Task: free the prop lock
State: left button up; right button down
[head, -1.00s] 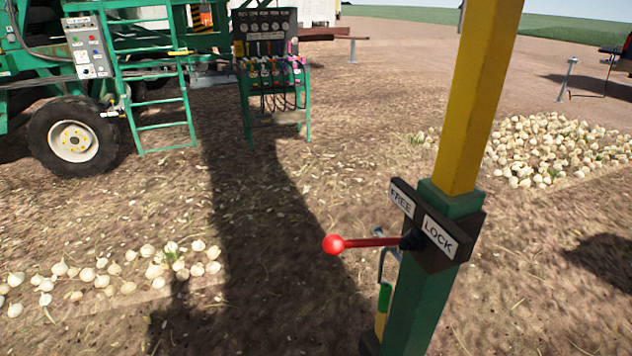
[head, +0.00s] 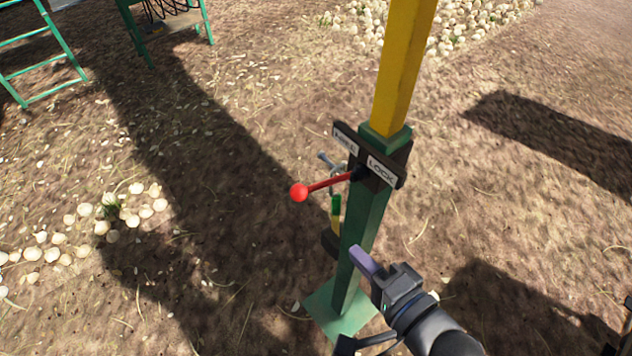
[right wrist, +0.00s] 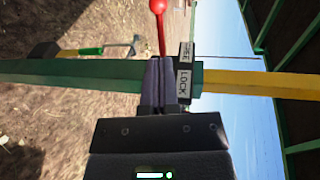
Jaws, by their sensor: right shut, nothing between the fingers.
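The prop is a post with a green lower part (head: 362,230) and a yellow upper part (head: 403,60). Its lock has a red lever (head: 325,184) with a round red knob (head: 299,192), pointing left from a dark plate. The plate bears a FREE label (head: 345,139) and a LOCK label (head: 382,171). My right gripper (head: 362,261) is shut and empty, below the lever beside the post. In the right wrist view its fingers (right wrist: 160,82) overlap the post, with the red lever (right wrist: 162,35) just beyond their tips. Contact cannot be told. My left gripper is not in view.
A green and yellow handle (head: 336,208) hangs on the post's left side. The post stands on a green base plate (head: 325,318). A green ladder (head: 45,60) stands far left. Soil around is open.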

aim_at(303, 195)
jog(key=x, duration=0.6)
jog(key=b+x, duration=0.1)
jog(key=x, duration=0.6)
jog(key=shift+w+f, duration=0.2)
jog(key=shift+f, duration=0.05)
jog(key=shift+w, duration=0.1)
jog(key=shift+w+a+r+p, duration=0.15)
jog(key=shift+w+a+p, duration=0.25)
jog(key=shift+w, duration=0.2)
jog(key=shift+w+a, duration=0.2)
jog(key=shift+w, duration=0.1)
